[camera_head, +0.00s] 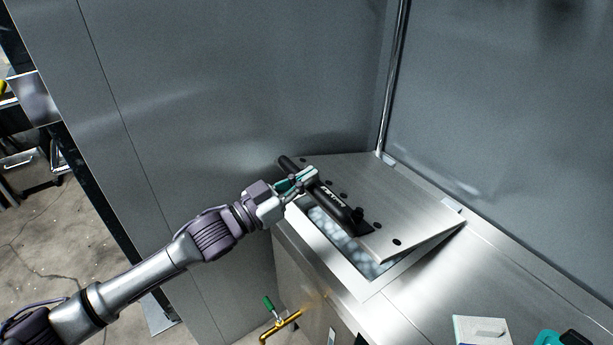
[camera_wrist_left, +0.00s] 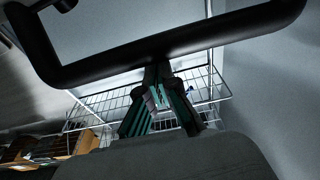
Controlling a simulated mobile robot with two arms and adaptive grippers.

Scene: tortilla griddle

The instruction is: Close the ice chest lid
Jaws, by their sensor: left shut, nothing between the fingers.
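The ice chest lid (camera_head: 405,208) is a steel panel, tilted partly open, with its front edge raised above the chest opening. White ice (camera_head: 335,232) shows in the gap below it. A black handle (camera_head: 333,203) runs along the lid's front edge. My left gripper (camera_head: 308,176) is shut and empty at the far-left part of this handle; whether it touches cannot be told. In the left wrist view the shut fingers (camera_wrist_left: 158,90) are beneath a black bar (camera_wrist_left: 180,41) that looks like the handle. My right gripper is not in view.
Steel walls stand behind and left of the chest. The steel counter (camera_head: 425,290) to the right holds a white box (camera_head: 482,330) and a teal item (camera_head: 548,338) near the front. A brass pipe with a green-handled valve (camera_head: 270,305) projects below the chest front.

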